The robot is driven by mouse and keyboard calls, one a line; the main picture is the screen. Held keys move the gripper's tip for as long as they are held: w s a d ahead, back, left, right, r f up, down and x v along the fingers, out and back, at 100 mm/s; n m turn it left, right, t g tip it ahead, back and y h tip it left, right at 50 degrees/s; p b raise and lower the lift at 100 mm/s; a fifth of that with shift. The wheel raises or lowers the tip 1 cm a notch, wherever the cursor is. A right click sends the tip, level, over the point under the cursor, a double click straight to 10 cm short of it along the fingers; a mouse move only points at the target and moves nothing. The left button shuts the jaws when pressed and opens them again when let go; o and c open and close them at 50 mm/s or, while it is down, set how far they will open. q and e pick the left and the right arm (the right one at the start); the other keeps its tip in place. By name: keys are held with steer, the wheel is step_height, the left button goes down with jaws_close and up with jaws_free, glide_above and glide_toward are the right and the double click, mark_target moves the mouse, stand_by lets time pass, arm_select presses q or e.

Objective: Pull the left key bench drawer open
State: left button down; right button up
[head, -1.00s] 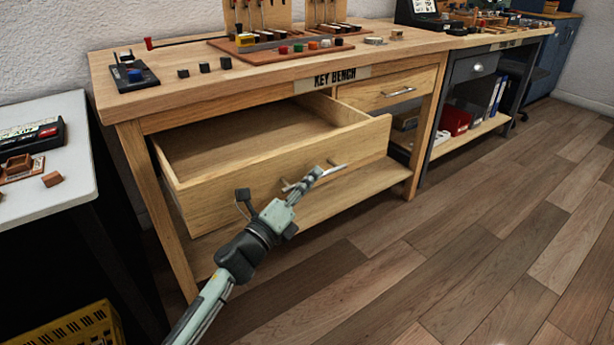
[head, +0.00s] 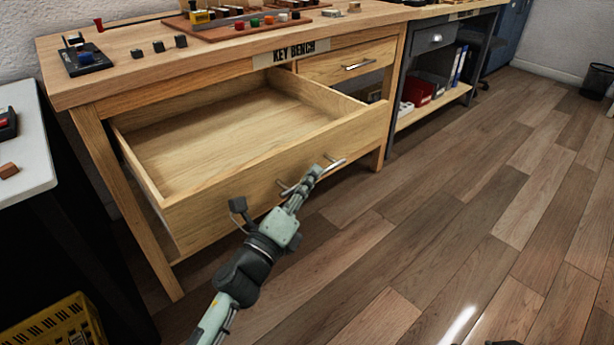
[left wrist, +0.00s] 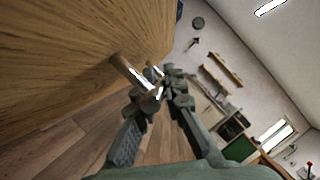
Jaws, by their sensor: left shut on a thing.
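The left key bench drawer (head: 285,165) is pulled well out of the bench, and its bare wooden inside shows in the head view. Its metal bar handle (head: 333,165) is on the front panel. My left gripper (head: 314,172) is shut on the handle, with the arm reaching in from below. In the left wrist view the fingers (left wrist: 160,92) close around the handle (left wrist: 130,72) beside the wooden drawer front (left wrist: 70,60). The fingers hide part of the handle.
The key bench top (head: 120,75) carries small blocks and a reddish tray (head: 235,27). A second drawer (head: 350,62) on the right is closed. A white table (head: 25,150) and a yellow crate (head: 55,325) stand at left. The wooden floor (head: 430,240) at right is clear.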

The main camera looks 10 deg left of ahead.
arm_select(q)
steer(key=c, duration=1.6)
jaws_free()
steer(key=v, duration=1.2)
steer(key=shift+f, duration=0.1)
